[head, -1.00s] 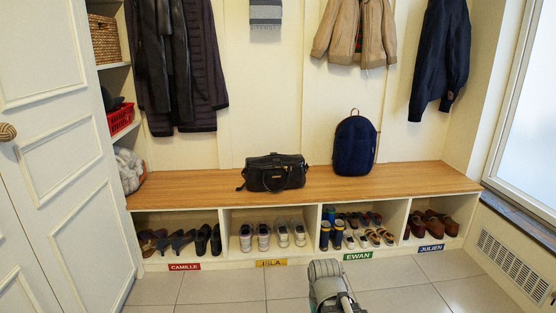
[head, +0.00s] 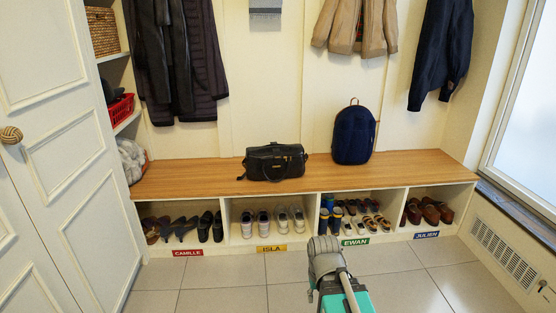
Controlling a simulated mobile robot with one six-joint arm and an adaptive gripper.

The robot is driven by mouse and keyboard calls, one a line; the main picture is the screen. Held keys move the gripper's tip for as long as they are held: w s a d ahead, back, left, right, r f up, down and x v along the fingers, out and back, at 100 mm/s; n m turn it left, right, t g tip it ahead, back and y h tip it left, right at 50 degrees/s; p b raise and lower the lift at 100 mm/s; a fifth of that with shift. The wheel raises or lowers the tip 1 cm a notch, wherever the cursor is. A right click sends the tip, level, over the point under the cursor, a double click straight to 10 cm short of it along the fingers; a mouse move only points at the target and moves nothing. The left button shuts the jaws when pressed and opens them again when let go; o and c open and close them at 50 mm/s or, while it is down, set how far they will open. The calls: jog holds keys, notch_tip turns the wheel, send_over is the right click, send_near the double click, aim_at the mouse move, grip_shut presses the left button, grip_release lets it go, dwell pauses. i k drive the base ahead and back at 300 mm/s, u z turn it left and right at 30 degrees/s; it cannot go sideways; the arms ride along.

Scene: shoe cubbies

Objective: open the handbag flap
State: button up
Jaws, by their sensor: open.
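A black handbag (head: 274,163) sits upright on the wooden bench, left of the bench's middle. Its flap appears closed over the front, with a small gold-coloured mark on it and a strap hanging at its left side. Part of my arm shows at the bottom centre in the head view, in front of the cubbies and well short of the handbag. The fingers of my gripper cannot be made out in this view.
The wooden bench (head: 222,180) has a navy backpack (head: 354,136) right of the handbag. Shoe cubbies with name labels lie below. Coats (head: 180,65) hang behind. A white door (head: 55,130) stands at left, a window at right. The tiled floor (head: 225,298) is clear.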

aim_at(276, 151)
jog(key=u, duration=0.35)
jog(key=i, duration=1)
jog(key=z, duration=0.35)
